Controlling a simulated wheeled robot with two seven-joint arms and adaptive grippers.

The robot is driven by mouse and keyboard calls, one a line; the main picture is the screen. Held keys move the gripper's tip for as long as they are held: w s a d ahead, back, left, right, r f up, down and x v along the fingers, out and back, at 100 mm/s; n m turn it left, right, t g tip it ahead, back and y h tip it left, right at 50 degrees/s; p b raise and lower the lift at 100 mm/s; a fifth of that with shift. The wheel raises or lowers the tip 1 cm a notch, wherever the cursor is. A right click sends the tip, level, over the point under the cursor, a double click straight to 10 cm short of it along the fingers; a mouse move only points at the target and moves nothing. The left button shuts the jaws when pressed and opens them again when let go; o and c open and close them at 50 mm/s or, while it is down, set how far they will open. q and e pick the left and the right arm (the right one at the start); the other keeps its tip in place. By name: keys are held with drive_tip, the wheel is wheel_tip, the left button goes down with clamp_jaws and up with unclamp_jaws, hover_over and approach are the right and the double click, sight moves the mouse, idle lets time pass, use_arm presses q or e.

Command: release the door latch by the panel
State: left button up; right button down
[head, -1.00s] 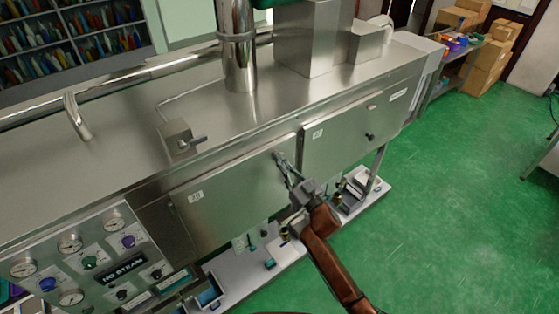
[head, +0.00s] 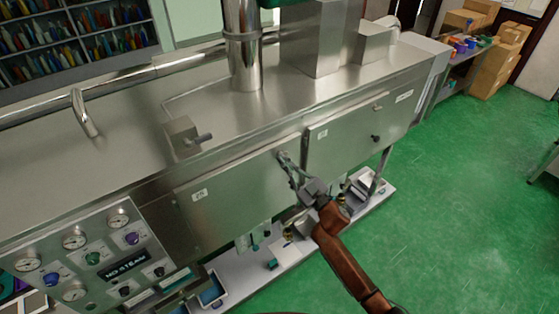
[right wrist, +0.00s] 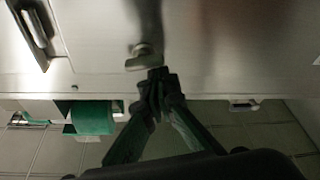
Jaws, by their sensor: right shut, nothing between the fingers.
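The steel door beside the gauge panel (head: 235,205) is closed in the head view. My right gripper (head: 282,156) is shut and empty, its tips at the upper right part of this door. In the right wrist view the closed fingertips (right wrist: 158,76) are right beside a small metal latch knob (right wrist: 145,57) on the door face. I cannot tell whether they touch it. In the head view the gripper hides this latch. The control panel (head: 90,262) with gauges and a "NO STEAM" display is at the lower left. My left gripper is not in view.
A second steel door (head: 350,130) with a black knob (head: 375,138) is to the right. A small box with a lever (head: 182,134) stands on the machine top. A low shelf (head: 245,272) with small parts runs below the doors. Green floor is free at right.

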drive_tip(key=n, duration=0.2)
drive_tip(key=n+g+y, duration=0.1)
drive_tip(key=shift+f+n+g, duration=0.3)
drive_tip(key=shift+n, duration=0.1)
drive_tip(key=n+g, duration=0.1)
drive_tip(key=n, duration=0.2)
drive_tip(key=shift+f, duration=0.15)
use_arm(q)
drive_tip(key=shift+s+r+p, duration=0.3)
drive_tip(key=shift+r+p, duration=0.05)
drive_tip(key=shift+p, duration=0.05)
use_arm(e)
drive_tip(key=shift+w+d+f+n+g, duration=0.15)
drive_tip(key=shift+n+g, duration=0.4)
drive_tip(key=shift+n, duration=1)
drive_tip(key=shift+s+f+n+g, duration=0.15)
drive_tip(key=shift+n+g, duration=0.35)
drive_tip(key=shift+n, duration=1.1)
drive_tip(key=shift+w+d+f+n+g, duration=0.2)
drive_tip(key=shift+n+g, duration=0.35)
drive_tip(key=shift+n, duration=1)
drive_tip(key=shift+a+f+h, duration=0.15)
drive_tip(key=shift+h, duration=0.25)
